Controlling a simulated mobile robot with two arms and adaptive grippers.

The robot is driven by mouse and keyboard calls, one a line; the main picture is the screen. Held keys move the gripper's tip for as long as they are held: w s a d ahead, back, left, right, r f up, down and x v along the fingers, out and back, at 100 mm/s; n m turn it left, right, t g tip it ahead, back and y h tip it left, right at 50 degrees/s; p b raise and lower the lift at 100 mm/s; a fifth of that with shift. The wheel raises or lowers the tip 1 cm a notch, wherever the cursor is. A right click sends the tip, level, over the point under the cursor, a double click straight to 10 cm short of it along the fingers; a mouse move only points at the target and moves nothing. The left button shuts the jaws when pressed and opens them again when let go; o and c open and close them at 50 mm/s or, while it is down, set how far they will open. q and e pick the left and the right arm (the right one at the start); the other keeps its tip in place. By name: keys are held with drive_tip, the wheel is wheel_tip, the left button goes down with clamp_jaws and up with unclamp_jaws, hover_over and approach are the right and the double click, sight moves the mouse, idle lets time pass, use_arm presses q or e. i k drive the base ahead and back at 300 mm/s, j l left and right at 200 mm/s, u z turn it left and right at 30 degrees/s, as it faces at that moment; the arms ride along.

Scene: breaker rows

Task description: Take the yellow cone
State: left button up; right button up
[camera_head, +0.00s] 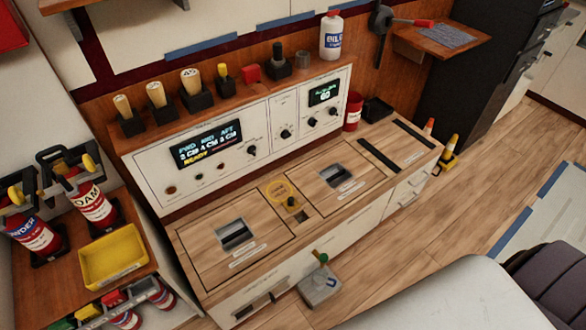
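A small yellow cone (452,143) stands at the right end of the wooden console, past its corner; it has a dark band and a dark base. A smaller orange cone (429,126) with a pale band is just left of it, near the console's right edge. Neither of my grippers shows in the head view, so nothing is seen held or touched by them.
The wooden console (370,197) fills the middle, with a control panel behind it. Fire extinguishers (92,203) and a yellow tray (113,257) are at left. A grey pedal box (320,288) sits in front. Open wooden floor (490,205) lies right of the cones.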

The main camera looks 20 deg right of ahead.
sight(447, 156)
drive_tip(key=z, duration=0.75)
drive_tip(key=i+l+u, duration=0.15)
drive_tip(key=l, duration=0.8)
drive_tip(key=i+l+u, duration=0.1)
drive_tip(key=l, duration=0.85)
drive_tip(key=i+l+u, duration=0.15)
drive_tip(key=l, duration=0.85)
